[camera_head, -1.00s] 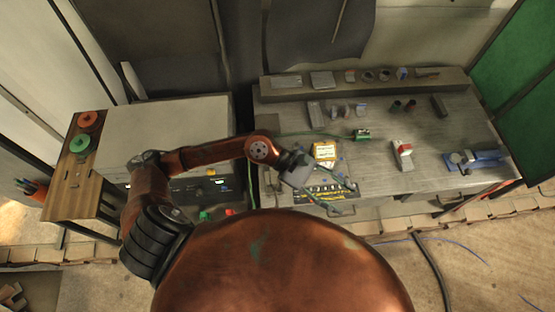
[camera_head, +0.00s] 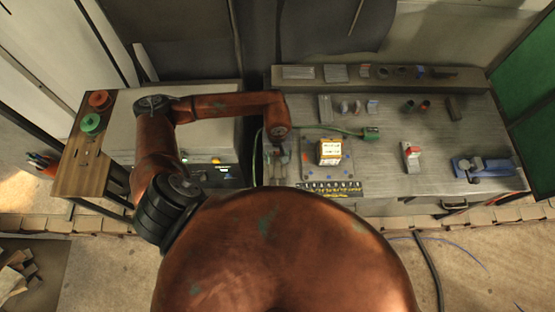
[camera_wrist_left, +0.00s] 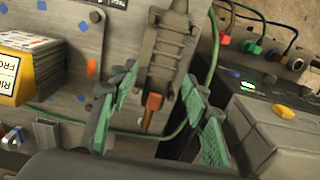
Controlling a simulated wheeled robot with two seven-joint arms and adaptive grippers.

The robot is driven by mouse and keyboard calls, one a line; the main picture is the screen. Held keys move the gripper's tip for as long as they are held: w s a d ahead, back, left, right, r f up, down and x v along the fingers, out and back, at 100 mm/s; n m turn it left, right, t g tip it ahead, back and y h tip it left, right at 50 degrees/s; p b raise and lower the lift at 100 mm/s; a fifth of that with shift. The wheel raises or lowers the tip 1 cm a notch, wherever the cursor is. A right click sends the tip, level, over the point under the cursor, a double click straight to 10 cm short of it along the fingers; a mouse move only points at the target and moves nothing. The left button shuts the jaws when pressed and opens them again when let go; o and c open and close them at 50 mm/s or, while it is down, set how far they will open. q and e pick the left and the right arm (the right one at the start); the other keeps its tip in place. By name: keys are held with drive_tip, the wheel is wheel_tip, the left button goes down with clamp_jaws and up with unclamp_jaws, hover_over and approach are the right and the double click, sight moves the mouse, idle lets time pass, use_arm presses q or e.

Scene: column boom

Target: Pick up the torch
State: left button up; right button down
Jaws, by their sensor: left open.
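The torch (camera_wrist_left: 165,55) shows in the left wrist view as a grey ribbed body with a copper-orange end. It lies along the edge of the grey board with blue and orange marks. My left gripper (camera_wrist_left: 160,103) is open, with its green-padded fingers on either side of the torch's orange end. I cannot tell whether either finger touches it. In the head view my left gripper (camera_head: 277,157) is over the left edge of the workbench (camera_head: 400,180), and it and the arm largely hide the torch. My right gripper is not in view.
A yellow-and-white box (camera_head: 330,153) stands on the board close to the right of the gripper. A green clamp (camera_head: 370,133) with a green cable lies behind it. A grey machine (camera_head: 222,140) stands left of the bench. A red-and-white block (camera_head: 411,155) and blue vise (camera_head: 485,167) are farther right.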

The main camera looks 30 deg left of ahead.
use_arm(q)
drive_tip(key=shift+f, duration=1.05)
clamp_jaws()
